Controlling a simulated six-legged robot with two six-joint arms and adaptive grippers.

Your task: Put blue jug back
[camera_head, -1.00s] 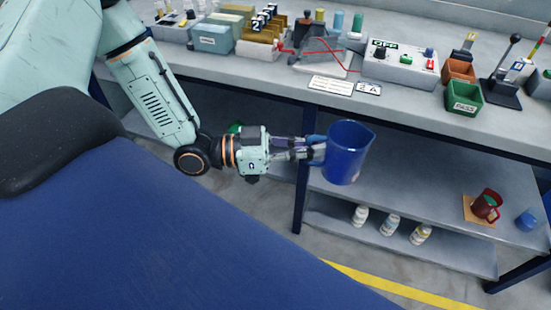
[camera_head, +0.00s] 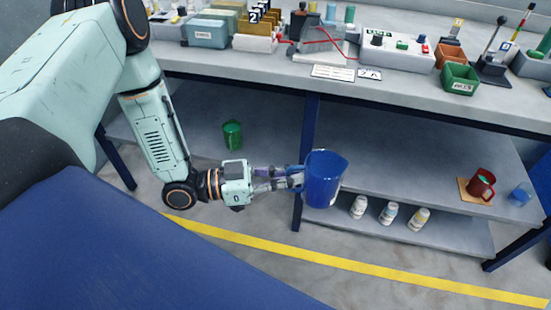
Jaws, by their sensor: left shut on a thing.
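The blue jug (camera_head: 325,180) is upright in the middle of the head view, in front of the bench's lower shelves. My left gripper (camera_head: 297,178) comes in from the left and is shut on the jug's handle side. The fingers partly hide the handle. The jug overlaps the bench leg and the edge of the middle shelf in the picture, and appears held in the air. My right gripper is not in view.
A green mug (camera_head: 232,135) stands on the left shelf. A red jug (camera_head: 481,185) on a tan mat and a small blue cup (camera_head: 520,194) stand at the right of the shelf (camera_head: 420,165). White bottles (camera_head: 388,213) stand below. The bench top (camera_head: 230,68) is crowded.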

